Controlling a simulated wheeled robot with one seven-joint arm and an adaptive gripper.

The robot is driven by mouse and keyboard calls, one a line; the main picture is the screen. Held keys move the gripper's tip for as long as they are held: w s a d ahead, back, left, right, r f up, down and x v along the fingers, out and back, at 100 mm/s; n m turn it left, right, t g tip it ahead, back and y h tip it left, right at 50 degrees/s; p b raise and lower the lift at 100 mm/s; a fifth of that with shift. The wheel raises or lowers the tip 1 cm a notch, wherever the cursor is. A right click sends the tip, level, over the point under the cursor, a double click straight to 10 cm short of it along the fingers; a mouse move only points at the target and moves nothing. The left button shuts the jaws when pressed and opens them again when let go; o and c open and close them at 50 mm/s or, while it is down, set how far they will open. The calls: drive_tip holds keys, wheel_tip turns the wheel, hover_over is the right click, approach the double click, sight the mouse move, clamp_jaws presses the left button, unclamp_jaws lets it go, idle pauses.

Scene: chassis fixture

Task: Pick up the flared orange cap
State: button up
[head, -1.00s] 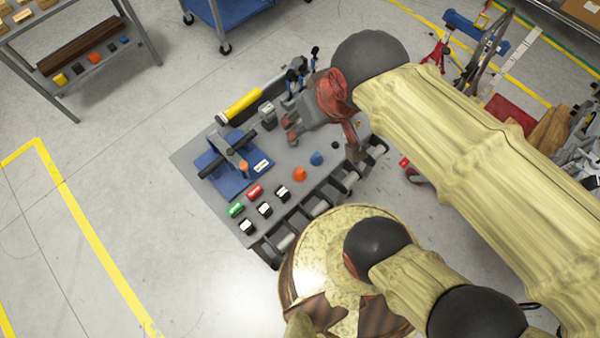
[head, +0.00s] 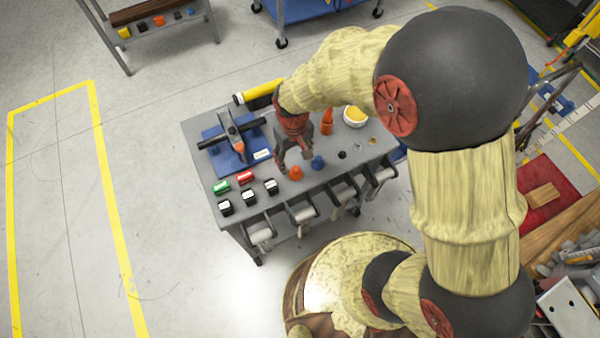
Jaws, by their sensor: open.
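The flared orange cap (head: 296,173) stands on the grey top of the workbench cart (head: 325,180), near its front edge. A blue cap (head: 318,162) stands just right of it. My gripper (head: 295,162) points down over the orange cap with its fingers spread, and no object shows between them. The cap shows at or just below the fingertips; I cannot tell whether they touch it. The fingers hide part of the bench behind the cap.
Green (head: 222,187) and red (head: 246,177) parts and several black-and-white blocks (head: 271,186) stand to the left. A blue fixture (head: 222,150) is behind them. An orange bottle (head: 327,122) and white bowl (head: 355,116) stand at the back right. A black cap (head: 342,154) lies right.

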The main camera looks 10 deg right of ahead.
sight(295, 168)
drive_tip(key=shift+s+d+f, duration=0.1)
drive_tip(key=shift+d+f, duration=0.1)
drive_tip(key=shift+f, duration=0.55)
drive_tip(key=f, duration=0.1)
drive_tip(key=f+b, duration=0.1)
drive_tip(key=f, duration=0.1)
drive_tip(key=f+b, duration=0.1)
drive_tip(key=f, duration=0.1)
drive_tip(key=shift+s+a, duration=0.1)
drive_tip(key=shift+s, duration=0.15)
drive_tip(key=shift+r, duration=0.15)
drive_tip(key=shift+c, duration=1.1)
drive_tip(key=c, duration=0.7)
drive_tip(key=shift+c, duration=0.2)
